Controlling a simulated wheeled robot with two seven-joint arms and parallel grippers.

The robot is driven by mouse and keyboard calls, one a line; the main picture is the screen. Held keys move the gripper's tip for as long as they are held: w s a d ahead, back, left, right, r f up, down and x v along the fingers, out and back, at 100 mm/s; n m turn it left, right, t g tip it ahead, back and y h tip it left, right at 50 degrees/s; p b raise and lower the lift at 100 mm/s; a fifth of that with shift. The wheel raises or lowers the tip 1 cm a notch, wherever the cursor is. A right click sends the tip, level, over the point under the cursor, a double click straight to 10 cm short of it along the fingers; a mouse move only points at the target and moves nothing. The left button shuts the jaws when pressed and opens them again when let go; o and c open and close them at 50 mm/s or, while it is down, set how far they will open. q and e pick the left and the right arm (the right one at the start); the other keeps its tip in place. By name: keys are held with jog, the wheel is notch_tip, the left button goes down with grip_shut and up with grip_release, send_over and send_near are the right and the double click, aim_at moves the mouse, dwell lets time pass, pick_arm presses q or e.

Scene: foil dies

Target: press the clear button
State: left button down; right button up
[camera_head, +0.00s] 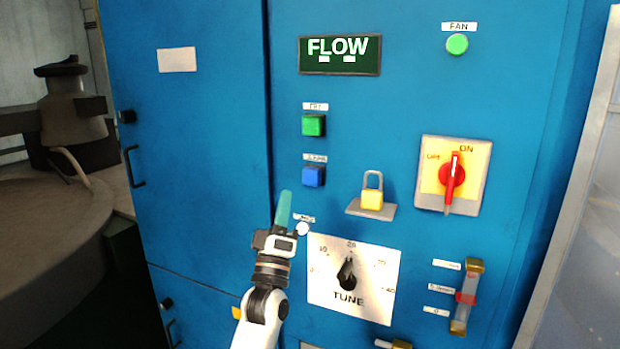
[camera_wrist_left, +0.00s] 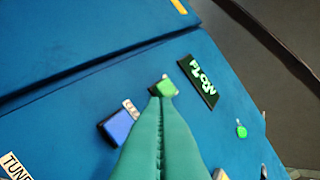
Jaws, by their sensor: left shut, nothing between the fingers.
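A green square button (camera_head: 313,125) and a blue square button (camera_head: 313,176) sit one above the other on the blue cabinet front, each under a small label too blurred to read surely. A round white button (camera_head: 302,229) sits lower, beside my left gripper, with another unreadable label. I cannot tell which label says clear. My left gripper (camera_head: 285,194) has its teal fingers shut and empty, pointing up, just below and left of the blue button.
A FLOW display (camera_head: 340,55) is above the buttons. A yellow padlock (camera_head: 371,198) on a grey bracket and a red rotary switch (camera_head: 452,175) stick out at right. The TUNE dial (camera_head: 348,280) is below. A door handle (camera_head: 133,167) is at left.

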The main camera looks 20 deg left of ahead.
pick_arm(q)
jog(key=shift+w, duration=0.1)
jog(key=b, duration=0.4)
send_near(309, 173)
notch_tip(309, 173, up, 4)
jog(key=w+a, duration=0.1)
jog(key=w, duration=0.1)
jog(key=shift+w+r, duration=0.25)
jog(key=shift+w, duration=0.15)
jog(key=shift+w, duration=0.2)
dwell(1.5)
jog(key=shift+w, duration=0.25)
jog(key=shift+w+b, duration=0.45)
jog(key=shift+b, duration=0.1)
dwell(0.6)
dwell(0.3)
jog(key=shift+s+p, duration=0.45)
jog(key=shift+s, duration=0.45)
